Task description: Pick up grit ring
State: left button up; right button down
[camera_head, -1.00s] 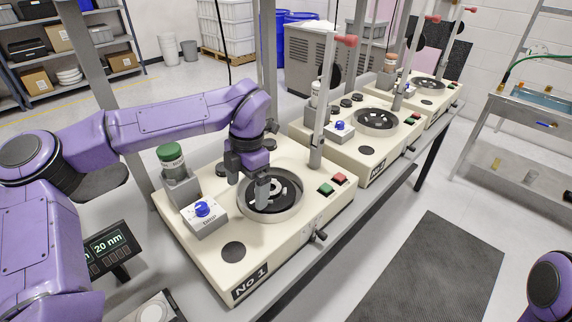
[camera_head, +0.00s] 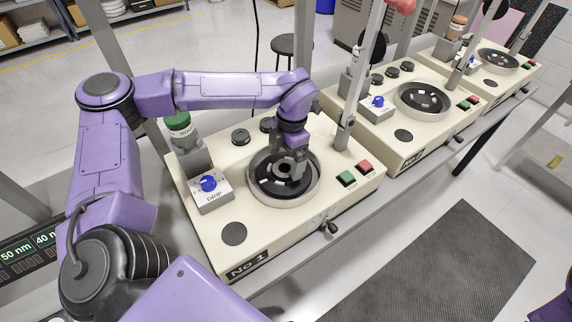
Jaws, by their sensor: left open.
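The machine marked No 1 (camera_head: 216,160) has a round bowl with a metal rim (camera_head: 257,193) and a dark inside. A small grey ring-like piece (camera_head: 284,167) shows at the bowl's middle, partly hidden by my left gripper; I cannot tell for sure that it is the grit ring. My left gripper (camera_head: 292,172) points down into the bowl, open, with its fingers at this piece. Whether they touch it is not clear. Two dark round pieces, one of them a black puck (camera_head: 241,137), sit behind the bowl. My right gripper is out of view.
A green-capped bottle (camera_head: 178,121), a blue-knobbed DRIP box (camera_head: 211,192), green and red buttons (camera_head: 356,172) and an upright post (camera_head: 347,115) surround the bowl. A second machine (camera_head: 385,135) and a third stand beyond. A dark mat (camera_head: 440,265) lies on the floor.

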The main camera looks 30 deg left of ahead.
pick_arm(q)
jog(key=shift+f, duration=0.65)
jog(key=shift+s+f, duration=0.2)
jog(key=shift+f, duration=0.1)
jog(key=c, duration=1.4)
